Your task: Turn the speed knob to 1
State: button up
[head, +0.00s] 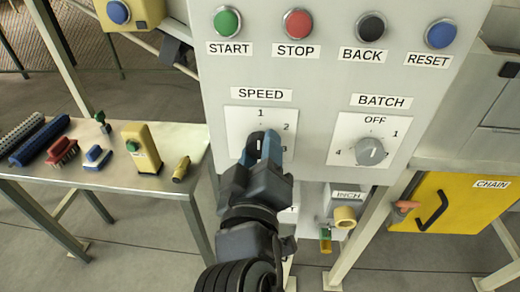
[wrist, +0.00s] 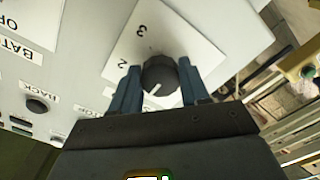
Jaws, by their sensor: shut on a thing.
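The black SPEED knob (wrist: 159,74) sits on a white dial plate (head: 240,122) on the grey panel. In the wrist view my gripper (wrist: 158,84) has one blue finger on each side of the knob and is shut on it. The knob's pale pointer mark points down and left there, away from the 3 and below the 2. In the head view my gripper (head: 262,146) covers most of the knob and part of the plate. The 1 shows at the plate's top and the 2 at its right. The 1 is hidden in the wrist view.
The BATCH knob (head: 370,151) is to the right on the same panel. The START (head: 228,22), STOP (head: 298,24), BACK (head: 371,27) and RESET (head: 440,34) buttons line the panel above. A side table (head: 120,186) holds brushes and small tools at left.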

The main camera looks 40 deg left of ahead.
jog(key=o, duration=1.1)
jog(key=shift+c, duration=0.2)
jog(key=b+v, duration=0.1)
jog(key=v, duration=0.6)
jog(key=shift+s+b, duration=0.4)
jog(key=shift+d, duration=0.2)
